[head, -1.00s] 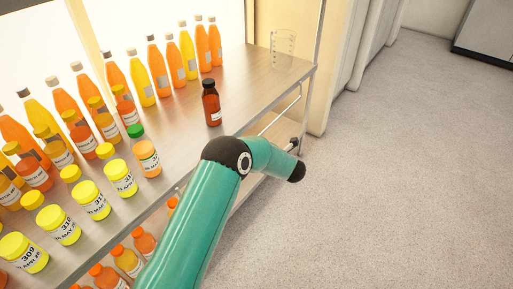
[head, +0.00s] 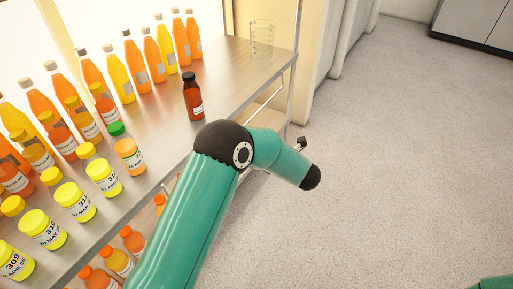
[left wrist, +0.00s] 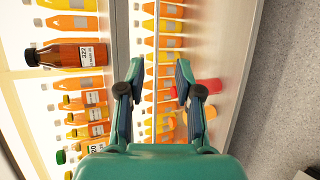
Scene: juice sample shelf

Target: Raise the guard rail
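The thin guard rail (head: 265,103) shows in part in the head view, just under the front edge of the upper shelf near its far end. My arm hides the rest. In the left wrist view a thin pale bar (left wrist: 155,25), which looks like this rail, runs lengthwise in front of the lower-shelf bottles. My left gripper (left wrist: 160,72) is open there, one finger on each side of the bar's line; I cannot tell how far off it is. In the head view only a dark piece of this gripper (head: 302,142) shows past my arm. My right gripper is out of view.
The upper shelf (head: 222,85) holds rows of juice bottles, yellow-capped jars (head: 75,202) and a dark brown bottle (head: 193,98). A clear beaker (head: 262,38) stands at its far end. Orange bottles (head: 132,240) stand on the lower shelf. Open floor lies to the right.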

